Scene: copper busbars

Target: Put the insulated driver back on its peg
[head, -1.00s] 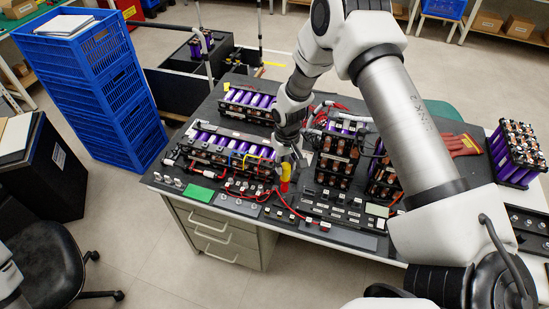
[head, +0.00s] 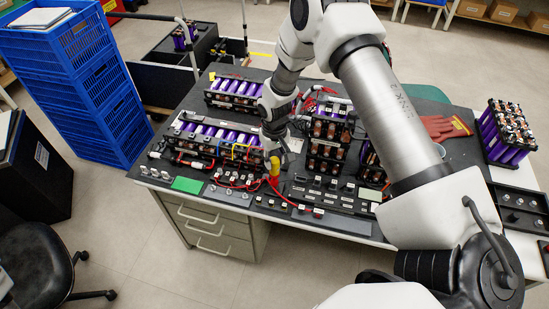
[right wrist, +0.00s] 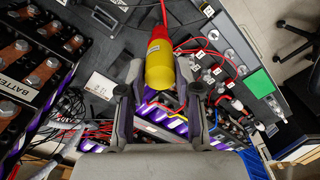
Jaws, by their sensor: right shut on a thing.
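The insulated driver (head: 274,167) has a yellow handle and a red part at its end. My right gripper (head: 276,153) is shut on it above the front part of the bench, near the red cables. In the right wrist view the driver (right wrist: 159,66) sits between the two fingers of the right gripper (right wrist: 158,82), with its red shaft pointing away. Whether its tip touches anything I cannot tell. I cannot make out which fixture is its peg. My left gripper is not in view.
Purple battery modules (head: 215,136) with copper busbars stand behind and left of the driver. More upright modules (head: 326,140) stand to its right. A green card (head: 187,185) lies at the bench's front left. Red gloves (head: 440,127) and a battery block (head: 507,128) are farther right.

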